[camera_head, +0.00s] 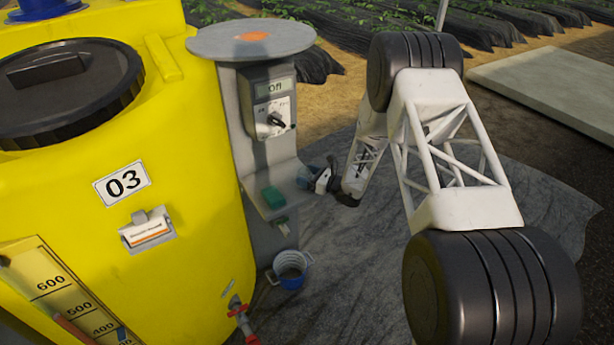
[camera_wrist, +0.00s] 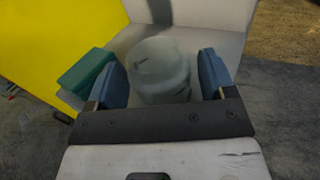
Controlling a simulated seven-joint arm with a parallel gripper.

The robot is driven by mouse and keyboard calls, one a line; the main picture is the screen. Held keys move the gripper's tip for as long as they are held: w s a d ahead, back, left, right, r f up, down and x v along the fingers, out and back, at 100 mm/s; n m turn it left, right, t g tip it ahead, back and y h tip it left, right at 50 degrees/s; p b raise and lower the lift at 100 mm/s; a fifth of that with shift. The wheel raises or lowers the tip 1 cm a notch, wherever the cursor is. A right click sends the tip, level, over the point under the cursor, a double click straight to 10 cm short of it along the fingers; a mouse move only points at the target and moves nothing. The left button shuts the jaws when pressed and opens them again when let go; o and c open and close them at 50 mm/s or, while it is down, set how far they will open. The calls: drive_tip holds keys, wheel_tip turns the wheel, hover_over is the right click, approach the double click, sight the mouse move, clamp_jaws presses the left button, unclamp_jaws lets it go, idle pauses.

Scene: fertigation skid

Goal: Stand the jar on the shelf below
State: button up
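A pale, translucent jar (camera_wrist: 160,72) is between the two blue fingers of my gripper (camera_wrist: 162,80) in the wrist view. It appears upright over the grey shelf (camera_wrist: 112,42), and its lower part is hidden behind the gripper's dark bar. The fingers are spread, with a narrow gap visible on the jar's right side. In the head view my gripper (camera_head: 312,178) is at the right edge of the lower shelf (camera_head: 262,212). I cannot clearly make out the jar there. Whether its base touches the shelf cannot be told.
A green block (camera_wrist: 88,74) lies on the shelf left of my gripper; it also shows in the head view (camera_head: 272,197). A round top plate (camera_head: 215,38) with an orange patch and a control box (camera_head: 268,100) are above. The yellow tank (camera_head: 190,190) stands left; a blue bucket (camera_head: 291,270) is below.

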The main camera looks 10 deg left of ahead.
drive_tip(key=shift+r, duration=0.15)
drive_tip(key=v, duration=1.2)
idle(0.9)
drive_tip(key=s+d+r+n+g+h, duration=0.3)
drive_tip(key=s+r+n, duration=0.3)
drive_tip(key=s+r, duration=0.5)
drive_tip(key=s+d+r+n+g+h, duration=0.2)
drive_tip(key=s+d+r+n+g, duration=0.4)
drive_tip(key=r, duration=0.8)
drive_tip(key=s+d+r+n+t+h, duration=0.2)
drive_tip(key=s+d, duration=0.4)
drive_tip(key=s, duration=0.5)
drive_tip(key=s+d+r+n+t+h, duration=0.2)
drive_tip(key=s+d+r+n+h, duration=0.2)
drive_tip(key=s, duration=0.7)
drive_tip(key=s+d+r+n+t+h, duration=0.3)
drive_tip(key=s+d+r+h, duration=0.3)
drive_tip(key=s, duration=0.5)
drive_tip(key=shift+d+r+h, duration=0.3)
drive_tip(key=shift+d+r, duration=0.7)
drive_tip(key=shift+d, duration=0.2)
